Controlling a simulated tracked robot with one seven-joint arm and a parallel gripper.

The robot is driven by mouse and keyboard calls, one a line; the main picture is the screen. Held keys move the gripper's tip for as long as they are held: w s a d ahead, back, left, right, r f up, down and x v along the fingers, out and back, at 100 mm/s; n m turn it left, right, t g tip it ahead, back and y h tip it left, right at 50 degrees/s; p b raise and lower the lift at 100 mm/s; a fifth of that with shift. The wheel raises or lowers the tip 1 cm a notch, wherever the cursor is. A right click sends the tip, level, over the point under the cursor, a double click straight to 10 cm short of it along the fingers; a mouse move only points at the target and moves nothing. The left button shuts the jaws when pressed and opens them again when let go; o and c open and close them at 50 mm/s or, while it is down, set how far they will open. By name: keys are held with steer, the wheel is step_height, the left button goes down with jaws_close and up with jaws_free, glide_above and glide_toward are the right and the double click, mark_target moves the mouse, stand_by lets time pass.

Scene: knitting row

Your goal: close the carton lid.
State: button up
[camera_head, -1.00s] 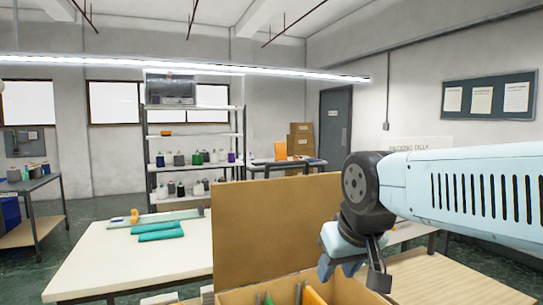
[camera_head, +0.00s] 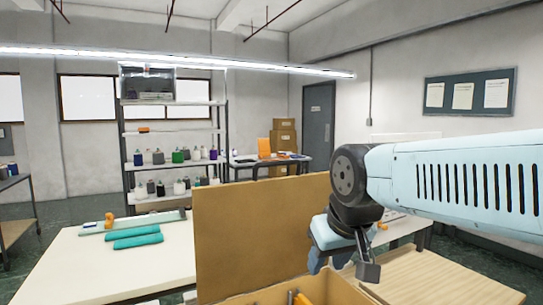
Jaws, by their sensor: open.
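A cardboard carton (camera_head: 356,287) stands at the bottom centre of the head view, cut off by the lower edge. Its lid (camera_head: 259,232) stands upright at the carton's far side, so the carton is open. Something orange and a grey item show inside, mostly out of frame. My gripper (camera_head: 344,268) hangs above the right part of the carton, in front of the lid's right edge. Its jaws point down and are apart, with nothing seen between them. I cannot tell whether it touches the lid.
A white table (camera_head: 108,268) with teal rolls (camera_head: 136,237) lies to the left of the lid. A wooden tabletop (camera_head: 440,283) lies clear to the right of the carton. Shelves with cones of yarn (camera_head: 175,154) stand behind. Stacked boxes (camera_head: 283,138) stand near the door.

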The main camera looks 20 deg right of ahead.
steer(key=w+r+n+g, duration=0.6)
steer(key=w+r+n, duration=1.4)
steer(key=w+r, duration=1)
step_height(320, 180, down, 15)
steer(key=shift+s+a+f, duration=0.1)
jaws_close()
